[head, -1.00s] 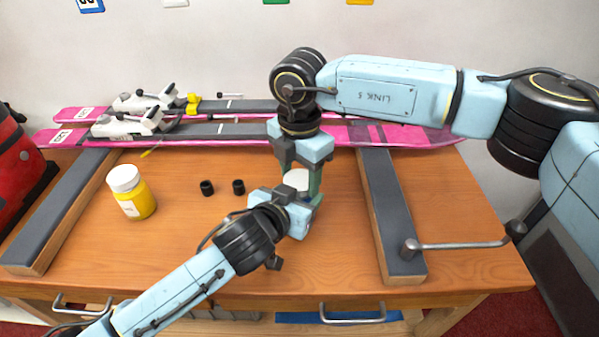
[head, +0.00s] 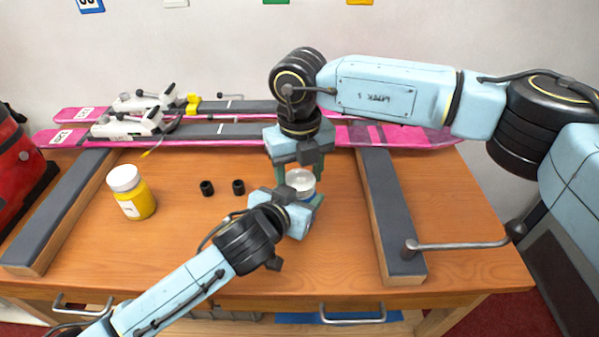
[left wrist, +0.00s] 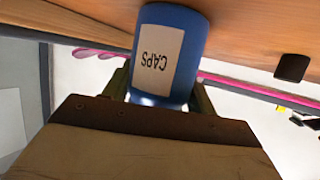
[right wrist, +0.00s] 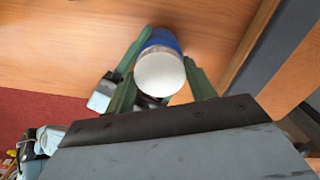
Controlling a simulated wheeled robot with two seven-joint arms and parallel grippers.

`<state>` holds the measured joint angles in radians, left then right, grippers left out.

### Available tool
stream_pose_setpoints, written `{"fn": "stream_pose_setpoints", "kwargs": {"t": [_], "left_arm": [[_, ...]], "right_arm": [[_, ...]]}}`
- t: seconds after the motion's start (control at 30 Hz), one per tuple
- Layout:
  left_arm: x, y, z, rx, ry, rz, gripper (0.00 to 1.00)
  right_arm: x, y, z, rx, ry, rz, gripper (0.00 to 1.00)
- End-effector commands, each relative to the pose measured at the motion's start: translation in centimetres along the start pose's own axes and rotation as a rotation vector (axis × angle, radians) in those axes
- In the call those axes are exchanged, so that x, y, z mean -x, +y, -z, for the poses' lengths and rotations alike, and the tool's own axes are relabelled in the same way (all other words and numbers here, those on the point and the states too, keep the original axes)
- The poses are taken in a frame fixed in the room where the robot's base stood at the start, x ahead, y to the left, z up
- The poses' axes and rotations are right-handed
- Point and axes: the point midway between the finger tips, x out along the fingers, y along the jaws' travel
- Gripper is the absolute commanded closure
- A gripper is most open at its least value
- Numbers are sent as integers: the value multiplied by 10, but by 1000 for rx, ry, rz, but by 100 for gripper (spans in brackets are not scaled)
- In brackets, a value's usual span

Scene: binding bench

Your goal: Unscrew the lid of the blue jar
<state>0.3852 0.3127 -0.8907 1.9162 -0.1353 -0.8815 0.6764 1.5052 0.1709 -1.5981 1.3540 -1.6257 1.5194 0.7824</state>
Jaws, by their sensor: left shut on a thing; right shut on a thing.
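The blue jar (left wrist: 165,84) shows in the left wrist view with a white label reading CAPS. Its body is mostly hidden in the head view. My left gripper (head: 300,202) is shut around the jar's body. The white lid (head: 300,179) sits on top of the jar; it shows as a round disc in the right wrist view (right wrist: 160,74), with blue behind it. My right gripper (head: 300,170) comes down from above, its green fingers on either side of the lid, shut on it. I cannot tell how loose the lid is.
A yellow jar with a white lid (head: 134,192) stands at the left of the bench. Two small black caps (head: 207,188) lie in the middle. Padded rails (head: 390,220) run along both sides, and pink skis (head: 230,137) lie across the back.

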Motion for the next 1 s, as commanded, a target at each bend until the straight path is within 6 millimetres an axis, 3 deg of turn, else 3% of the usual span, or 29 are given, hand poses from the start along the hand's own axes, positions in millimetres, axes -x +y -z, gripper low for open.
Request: {"fn": "stream_pose_setpoints", "kwargs": {"t": [0.17, 0.2, 0.33, 0.67, 1.0], "left_arm": [[0, -1, 0, -1, -1, 3, 100], [0, -1, 0, -1, -1, 3, 100], [0, -1, 0, -1, -1, 3, 100], [0, 0, 0, -1, -1, 0, 100], [0, 0, -1, 0, -3, 1, 100]], "right_arm": [[0, 0, 0, -3, 2, 1, 72], [0, 0, 0, -3, 2, 1, 40], [0, 0, 0, -4, 1, 1, 23], [5, 2, 0, -1, -1, -3, 23], [44, 2, 0, -1, -1, -3, 25]]}}
